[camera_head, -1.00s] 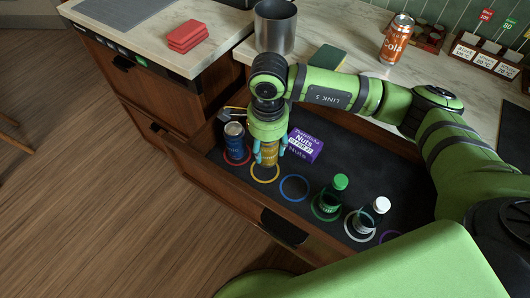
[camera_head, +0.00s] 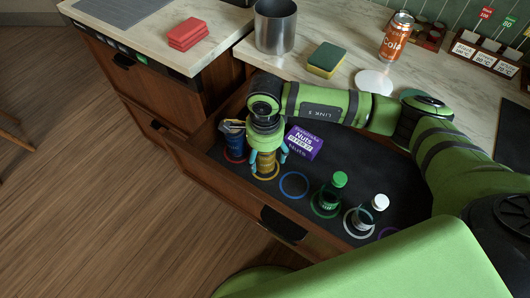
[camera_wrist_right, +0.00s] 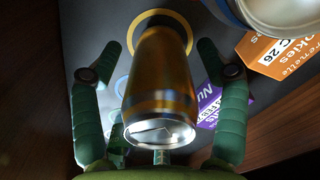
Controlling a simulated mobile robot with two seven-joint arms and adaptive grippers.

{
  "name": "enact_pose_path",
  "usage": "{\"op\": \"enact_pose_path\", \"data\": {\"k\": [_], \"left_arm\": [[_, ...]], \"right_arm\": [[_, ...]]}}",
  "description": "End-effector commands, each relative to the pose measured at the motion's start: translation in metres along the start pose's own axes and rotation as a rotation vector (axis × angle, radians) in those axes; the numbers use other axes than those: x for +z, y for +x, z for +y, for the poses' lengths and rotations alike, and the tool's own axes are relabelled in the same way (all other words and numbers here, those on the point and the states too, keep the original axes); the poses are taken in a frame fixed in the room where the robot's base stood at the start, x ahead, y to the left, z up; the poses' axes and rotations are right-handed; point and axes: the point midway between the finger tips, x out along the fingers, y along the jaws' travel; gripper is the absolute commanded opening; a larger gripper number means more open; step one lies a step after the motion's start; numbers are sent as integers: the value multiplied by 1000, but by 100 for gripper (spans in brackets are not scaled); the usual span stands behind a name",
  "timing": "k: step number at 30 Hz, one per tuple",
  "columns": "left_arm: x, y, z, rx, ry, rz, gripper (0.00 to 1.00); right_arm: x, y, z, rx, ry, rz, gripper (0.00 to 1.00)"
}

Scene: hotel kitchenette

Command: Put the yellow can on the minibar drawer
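The yellow can (camera_head: 266,164) stands upright in the open minibar drawer (camera_head: 350,160), at the yellow ring (camera_head: 262,178). In the right wrist view the can (camera_wrist_right: 160,80) is seen from its silver top, and the yellow ring (camera_wrist_right: 189,36) shows around its base. My right gripper (camera_head: 267,158) is over the can from above, with its fingers on either side. In the wrist view the fingers of the gripper (camera_wrist_right: 160,95) are spread, with gaps between them and the can. My left gripper is not in view.
A purple nuts box (camera_head: 304,142) lies just behind. The blue ring (camera_head: 294,185) is empty.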

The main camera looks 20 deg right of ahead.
Motion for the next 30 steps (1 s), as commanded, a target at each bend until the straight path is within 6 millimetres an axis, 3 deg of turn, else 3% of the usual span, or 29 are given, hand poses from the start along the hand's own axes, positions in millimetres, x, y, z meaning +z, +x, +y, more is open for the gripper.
{"op": "enact_pose_path", "data": {"k": [11, 24, 30], "left_arm": [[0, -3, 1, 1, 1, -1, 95], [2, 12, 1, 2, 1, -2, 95], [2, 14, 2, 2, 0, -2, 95]], "right_arm": [[0, -8, -1, -3, 0, -1, 75], [0, -96, -1, -5, -1, 0, 75], [0, -119, 0, -1, 0, 0, 75]]}}
